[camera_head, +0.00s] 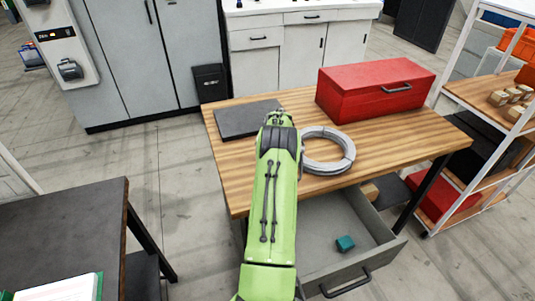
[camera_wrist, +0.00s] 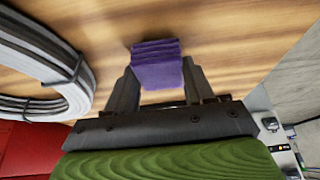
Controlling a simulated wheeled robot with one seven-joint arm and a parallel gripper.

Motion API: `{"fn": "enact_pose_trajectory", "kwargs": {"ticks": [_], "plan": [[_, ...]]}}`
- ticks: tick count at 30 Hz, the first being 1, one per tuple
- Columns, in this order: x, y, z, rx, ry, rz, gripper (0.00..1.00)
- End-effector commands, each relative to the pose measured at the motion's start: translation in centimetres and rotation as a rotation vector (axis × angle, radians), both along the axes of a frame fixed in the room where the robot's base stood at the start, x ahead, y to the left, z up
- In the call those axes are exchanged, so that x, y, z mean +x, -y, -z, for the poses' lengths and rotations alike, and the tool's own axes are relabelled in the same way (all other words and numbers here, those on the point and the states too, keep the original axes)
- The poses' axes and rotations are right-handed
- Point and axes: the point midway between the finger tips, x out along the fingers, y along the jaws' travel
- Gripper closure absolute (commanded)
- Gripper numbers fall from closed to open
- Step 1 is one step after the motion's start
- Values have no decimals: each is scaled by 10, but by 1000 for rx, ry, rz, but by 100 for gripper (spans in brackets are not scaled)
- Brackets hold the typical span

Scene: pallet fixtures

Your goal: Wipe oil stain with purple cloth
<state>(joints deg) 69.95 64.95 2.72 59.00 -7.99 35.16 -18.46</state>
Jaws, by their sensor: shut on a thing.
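The purple cloth (camera_wrist: 157,68) is folded and sits between the fingers of my gripper (camera_wrist: 160,85) in the wrist view. The fingers are shut on it, over the wooden tabletop (camera_wrist: 225,25). I cannot tell whether the cloth touches the wood. In the head view my green arm reaches over the wooden table (camera_head: 390,140), and it hides the gripper tips and the cloth. No oil stain can be made out in either view.
A coil of grey cable (camera_head: 327,150) lies right of my arm, with a red toolbox (camera_head: 375,92) behind it. A dark flat plate (camera_head: 247,118) lies at the back left. The drawer (camera_head: 325,255) below is open, with a small teal block (camera_head: 345,243) inside.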

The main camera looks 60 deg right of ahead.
Motion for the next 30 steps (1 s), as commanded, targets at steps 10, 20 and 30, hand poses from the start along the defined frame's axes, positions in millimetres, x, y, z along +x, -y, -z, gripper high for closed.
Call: {"fn": "enact_pose_trajectory", "kwargs": {"ticks": [10,20,30], "plan": [[0,0,8,0,0,0,76],[-2,2,12,-1,0,1,76],[-25,26,11,-1,2,1,76]]}}
